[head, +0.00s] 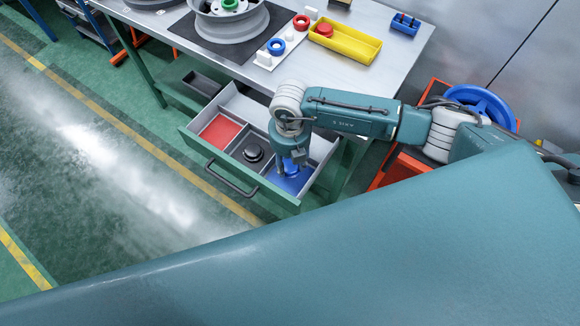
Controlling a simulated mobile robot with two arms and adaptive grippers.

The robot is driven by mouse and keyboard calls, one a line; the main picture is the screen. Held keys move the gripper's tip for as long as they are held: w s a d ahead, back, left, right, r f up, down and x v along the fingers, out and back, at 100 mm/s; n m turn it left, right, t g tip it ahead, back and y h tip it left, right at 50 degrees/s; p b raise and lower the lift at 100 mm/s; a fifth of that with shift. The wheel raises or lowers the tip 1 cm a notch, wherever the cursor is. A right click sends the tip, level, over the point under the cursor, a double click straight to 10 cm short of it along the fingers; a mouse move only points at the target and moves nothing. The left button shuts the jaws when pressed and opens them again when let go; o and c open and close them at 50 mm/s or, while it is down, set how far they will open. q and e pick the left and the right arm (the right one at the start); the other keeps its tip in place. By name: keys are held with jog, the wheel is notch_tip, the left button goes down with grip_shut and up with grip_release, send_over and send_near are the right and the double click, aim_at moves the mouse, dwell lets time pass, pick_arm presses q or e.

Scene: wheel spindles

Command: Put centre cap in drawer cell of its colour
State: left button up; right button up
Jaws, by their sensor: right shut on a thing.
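A drawer (233,181) stands pulled out below the table and is split into coloured cells. The red cell (220,131) at the left looks empty. A black centre cap (254,153) lies in the dark middle cell. The blue cell (287,184) is at the right. My right gripper (291,164) points down into the blue cell and is shut on a blue centre cap (292,169), partly hidden by the fingers. Whether this cap touches the cell floor, I cannot tell. My left gripper is not in view.
On the table (358,15) are a wheel (230,26) on a dark mat, a white strip with blue and red rings, a yellow tray (352,46) with a red cap, and a blue holder (405,24). A red-orange bin with a blue wheel (482,103) stands at the right.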

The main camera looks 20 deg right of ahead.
aim_at(290, 166)
notch_tip(290, 166, down, 3)
jog(key=shift+f, duration=0.6)
jog(key=o, duration=0.5)
jog(key=shift+f, duration=0.15)
jog(key=o, duration=0.4)
jog(key=shift+o, duration=0.2)
jog(key=shift+r, duration=0.2)
notch_tip(290, 166, up, 12)
jog(key=shift+b, duration=0.95)
